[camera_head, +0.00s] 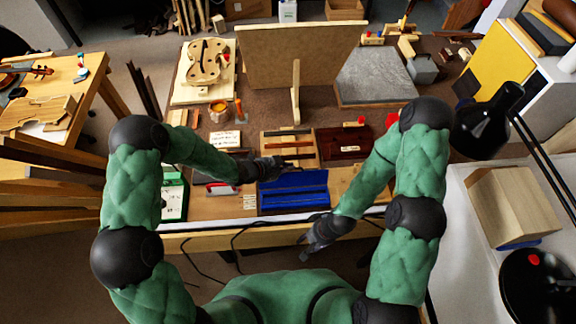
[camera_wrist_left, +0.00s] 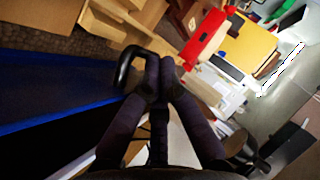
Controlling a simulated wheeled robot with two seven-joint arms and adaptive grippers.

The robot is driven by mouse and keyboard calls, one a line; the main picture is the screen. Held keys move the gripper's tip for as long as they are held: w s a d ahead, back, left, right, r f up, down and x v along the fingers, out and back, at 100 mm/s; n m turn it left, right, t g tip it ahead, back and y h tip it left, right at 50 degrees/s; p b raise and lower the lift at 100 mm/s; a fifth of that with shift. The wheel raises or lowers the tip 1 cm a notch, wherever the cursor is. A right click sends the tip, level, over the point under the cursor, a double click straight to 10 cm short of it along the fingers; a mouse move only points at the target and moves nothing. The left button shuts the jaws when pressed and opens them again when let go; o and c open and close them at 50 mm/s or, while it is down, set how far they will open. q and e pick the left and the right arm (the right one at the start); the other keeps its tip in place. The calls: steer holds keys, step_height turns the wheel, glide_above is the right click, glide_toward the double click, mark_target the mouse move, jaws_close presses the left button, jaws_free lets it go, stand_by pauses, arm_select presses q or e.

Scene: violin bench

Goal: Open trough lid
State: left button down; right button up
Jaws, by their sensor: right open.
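The blue trough (camera_head: 293,208) sits at the bench's front edge in the head view. Its blue lid (camera_head: 295,182) appears raised and tilted at the back of the trough. In the left wrist view the blue lid (camera_wrist_left: 60,85) fills the left side, with a black loop handle (camera_wrist_left: 127,62) at its edge. My left gripper (camera_head: 278,166) is at the lid's upper edge; in the wrist view its fingertips (camera_wrist_left: 160,66) are together on the handle's end. My right gripper (camera_head: 308,246) is open and empty, in front of the bench and below the trough.
A wooden tray (camera_head: 289,135) and a dark red box (camera_head: 343,143) stand behind the trough. A green-edged box (camera_head: 173,195) and a red-and-white item (camera_head: 220,189) lie to its left. A black lamp (camera_head: 487,125) stands at the right.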

stand_by(0.6)
arm_select(q)
steer(key=shift+a+r, duration=0.1)
steer(key=shift+a, duration=0.05)
steer(key=v, duration=1.1)
steer(key=shift+a, duration=0.2)
steer(key=shift+s+r, duration=0.15)
steer(key=shift+s, duration=0.05)
